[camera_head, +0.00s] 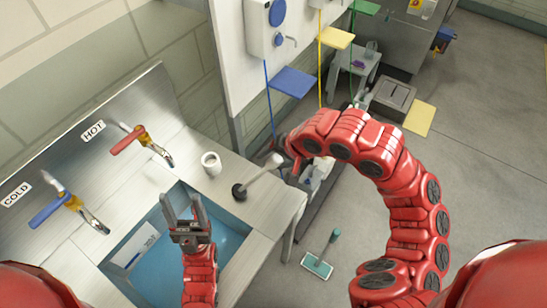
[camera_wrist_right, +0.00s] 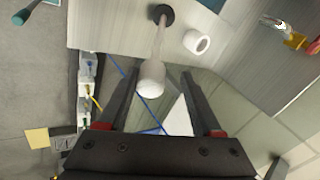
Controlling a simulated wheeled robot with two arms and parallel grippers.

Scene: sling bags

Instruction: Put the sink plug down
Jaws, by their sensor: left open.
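What I take to be the sink plug (camera_head: 262,174) has a black round foot and a pale handle with a thick white end. Its foot is on the metal counter right of the sink, and the handle slants up to the right. In the right wrist view the plug (camera_wrist_right: 157,50) has its white end at the fingertips, nearer the left finger; contact is unclear. My right gripper (camera_wrist_right: 161,73) has its fingers apart; in the head view it is partly hidden at the handle's end. My left gripper (camera_head: 184,205) is open and empty over the blue sink basin (camera_head: 232,238).
A white cup (camera_head: 211,163) stands on the counter (camera_head: 272,212) behind the plug. The hot tap (camera_head: 146,144) and cold tap (camera_head: 70,207) are at the back wall. The counter's right edge is close to the handle.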

